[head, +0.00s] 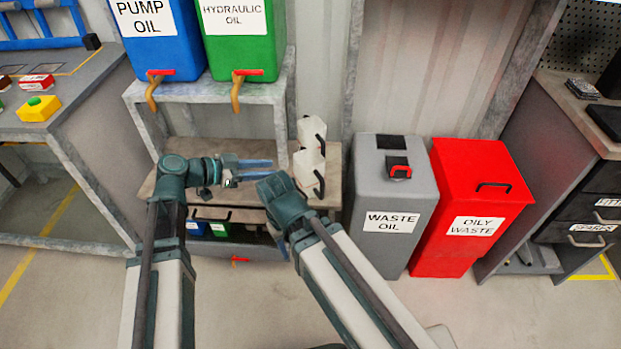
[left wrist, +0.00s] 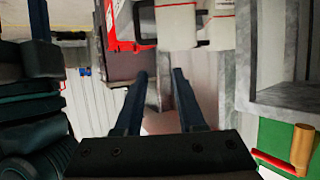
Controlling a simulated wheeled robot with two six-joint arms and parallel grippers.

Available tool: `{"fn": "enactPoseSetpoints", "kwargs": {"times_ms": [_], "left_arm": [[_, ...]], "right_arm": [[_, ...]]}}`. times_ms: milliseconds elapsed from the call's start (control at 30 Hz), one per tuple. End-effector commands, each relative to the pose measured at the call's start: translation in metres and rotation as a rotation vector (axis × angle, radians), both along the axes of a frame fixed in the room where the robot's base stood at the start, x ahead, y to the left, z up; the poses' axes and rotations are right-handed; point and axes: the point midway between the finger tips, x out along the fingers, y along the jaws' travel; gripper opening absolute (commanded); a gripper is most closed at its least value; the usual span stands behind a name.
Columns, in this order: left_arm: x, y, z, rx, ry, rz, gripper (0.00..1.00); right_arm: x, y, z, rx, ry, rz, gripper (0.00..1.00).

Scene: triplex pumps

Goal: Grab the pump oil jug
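Two white jugs with black handles stand on the wooden shelf right of my grippers: a rear jug (head: 311,130) and a front jug (head: 307,168). No label on them is readable, so I cannot tell which is the pump oil jug. White jug bodies (left wrist: 177,24) also show at the top of the left wrist view, beyond my fingertips. My left gripper (head: 282,169) is open and empty, its blue fingers pointing right toward the front jug, apart from it. In the left wrist view the fingers (left wrist: 160,72) are parted.
A blue pump oil tank (head: 165,50) and a green hydraulic oil tank (head: 243,52) with taps stand on the upper rack. A grey waste oil bin (head: 385,190) and a red oily waste bin (head: 468,195) stand right of the shelf. My right arm is close below my left gripper.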

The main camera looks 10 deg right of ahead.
Motion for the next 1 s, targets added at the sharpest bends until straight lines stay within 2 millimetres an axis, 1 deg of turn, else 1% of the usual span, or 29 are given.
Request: {"fn": "enactPoseSetpoints", "kwargs": {"times_ms": [200, 400, 533, 833, 1000], "left_arm": [[0.010, -0.035, -0.019, 0.002, 0.001, -0.005, 0.39], [0.017, -0.063, -0.030, 0.002, 0.002, -0.004, 0.39], [0.019, -0.072, -0.032, 0.001, 0.003, -0.002, 0.39], [0.021, -0.078, -0.034, 0.002, 0.003, -0.001, 0.39], [0.025, -0.096, -0.040, 0.003, 0.002, -0.004, 0.39]], "right_arm": [[0.000, -0.001, -0.019, -0.003, -0.001, 0.001, 0.50], [0.000, -0.001, -0.029, -0.005, -0.002, 0.001, 0.50], [0.000, -0.001, -0.032, -0.006, -0.002, 0.002, 0.50], [0.001, -0.001, -0.033, -0.006, -0.002, 0.002, 0.50], [0.001, -0.001, -0.040, -0.007, -0.002, 0.002, 0.50]]}}
